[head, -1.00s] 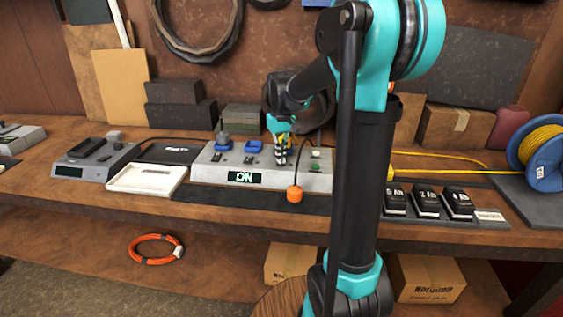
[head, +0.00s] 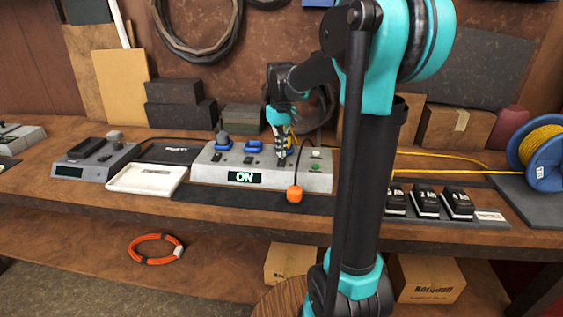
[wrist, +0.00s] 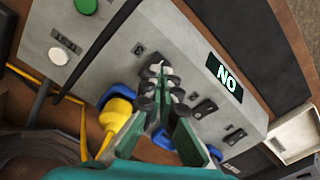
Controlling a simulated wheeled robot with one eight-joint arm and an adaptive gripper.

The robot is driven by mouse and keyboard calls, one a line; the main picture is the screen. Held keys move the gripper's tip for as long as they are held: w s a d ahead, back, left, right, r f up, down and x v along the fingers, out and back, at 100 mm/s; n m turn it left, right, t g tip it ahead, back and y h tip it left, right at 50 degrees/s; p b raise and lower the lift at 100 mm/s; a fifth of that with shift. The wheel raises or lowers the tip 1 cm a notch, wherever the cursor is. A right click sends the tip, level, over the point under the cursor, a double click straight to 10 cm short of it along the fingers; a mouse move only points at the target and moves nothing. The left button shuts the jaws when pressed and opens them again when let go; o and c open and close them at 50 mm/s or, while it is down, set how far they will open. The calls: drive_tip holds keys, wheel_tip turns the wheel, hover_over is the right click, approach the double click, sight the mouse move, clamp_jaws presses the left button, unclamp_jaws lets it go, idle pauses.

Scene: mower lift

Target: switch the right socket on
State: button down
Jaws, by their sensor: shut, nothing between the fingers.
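The grey socket box (head: 315,180) stands on the bench, and its display (head: 244,177) reads ON. The right socket holds a yellow plug (wrist: 118,108), largely behind my gripper in the head view. My gripper (wrist: 158,86) is shut and empty, pointing down at the box face beside the yellow plug. Its fingertips cover the spot in front of the right socket, so the switch there is hidden and its position cannot be told. Contact cannot be told either. Dark rocker switches (wrist: 205,108) show beside the fingertips. The middle socket (head: 253,147) is blue.
A green button (wrist: 86,5) and a white button (wrist: 62,55) sit on the box. An orange piece (head: 294,193) hangs on a black cord at the box front. A white tray (head: 120,178) lies left, and several black pedal-like units (head: 426,200) stand right.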

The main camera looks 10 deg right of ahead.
sight(281, 164)
drive_tip(key=shift+r, duration=1.85)
